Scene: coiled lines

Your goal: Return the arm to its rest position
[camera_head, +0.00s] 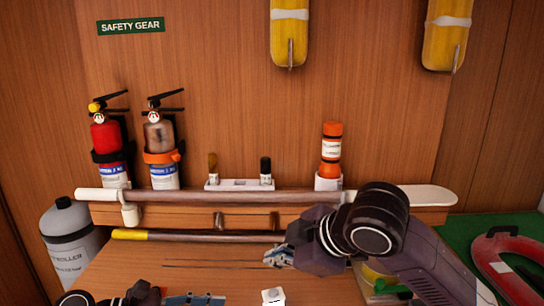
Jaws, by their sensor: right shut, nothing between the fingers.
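My right arm comes in from the lower right. Its gripper (272,257) is shut and empty, pointing left over the wooden surface (150,265) below the shelf. My left gripper (205,300) shows only in part at the bottom edge, and I cannot tell whether its fingers are open. A small white block (273,297) lies at the bottom edge between the two grippers, apart from the right one.
A long rail (270,196) runs along the shelf's front, with a yellow-ended pole (190,236) below it. Two extinguishers (108,145) (160,140) and an orange canister (331,150) stand behind. A grey cylinder (68,240) stands left; a red ring-shaped thing (492,262) lies right.

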